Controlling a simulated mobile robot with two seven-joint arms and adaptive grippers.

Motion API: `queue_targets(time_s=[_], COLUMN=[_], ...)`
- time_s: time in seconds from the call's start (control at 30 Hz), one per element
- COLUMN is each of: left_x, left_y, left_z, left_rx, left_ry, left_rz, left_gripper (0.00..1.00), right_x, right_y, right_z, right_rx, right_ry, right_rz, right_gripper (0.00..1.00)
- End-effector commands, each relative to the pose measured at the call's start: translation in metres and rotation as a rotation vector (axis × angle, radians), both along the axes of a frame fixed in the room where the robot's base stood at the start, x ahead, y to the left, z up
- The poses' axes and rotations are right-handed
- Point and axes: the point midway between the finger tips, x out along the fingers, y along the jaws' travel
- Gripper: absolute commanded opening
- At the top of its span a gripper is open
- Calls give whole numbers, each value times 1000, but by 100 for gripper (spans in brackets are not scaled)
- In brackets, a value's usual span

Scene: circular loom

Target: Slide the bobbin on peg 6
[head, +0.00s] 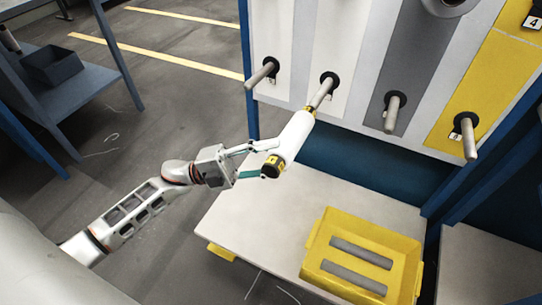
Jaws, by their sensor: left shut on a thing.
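A white bobbin (293,138) with a dark and yellow near end is held by my left gripper (249,162), which is shut on it near that end. The bobbin points up and to the right, roughly in line with a grey peg (321,92) on the white panel strip. Its far end meets the tip of this peg in the picture; I cannot tell whether the peg has entered the bobbin. The peg's number is not readable. My right gripper is not in view.
Other bare pegs stick out at left (262,72), on the grey strip (392,112) and on the yellow strip (468,138). A yellow tray (318,262) stands on the pale table (245,215) below. A blue shelf with a dark bin (52,66) stands at far left.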

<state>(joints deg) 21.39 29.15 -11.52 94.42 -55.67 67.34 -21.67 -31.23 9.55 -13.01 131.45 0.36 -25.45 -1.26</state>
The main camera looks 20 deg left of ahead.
Motion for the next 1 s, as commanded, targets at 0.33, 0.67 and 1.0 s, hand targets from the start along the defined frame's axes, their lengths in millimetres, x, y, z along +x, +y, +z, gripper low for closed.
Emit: queue_targets(time_s=[0.33, 0.67, 1.0], left_x=[9, 18, 21], left_y=[0, 0, -1], left_z=[-1, -2, -1], left_rx=[-1, -1, -1], left_ry=[1, 1, 0], left_rz=[0, 0, 0], left_gripper=[0, 0, 0], right_x=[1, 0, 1], right_y=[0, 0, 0], right_z=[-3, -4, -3], right_rx=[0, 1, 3], right_ry=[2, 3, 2], right_rz=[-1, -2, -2], right_gripper=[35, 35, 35])
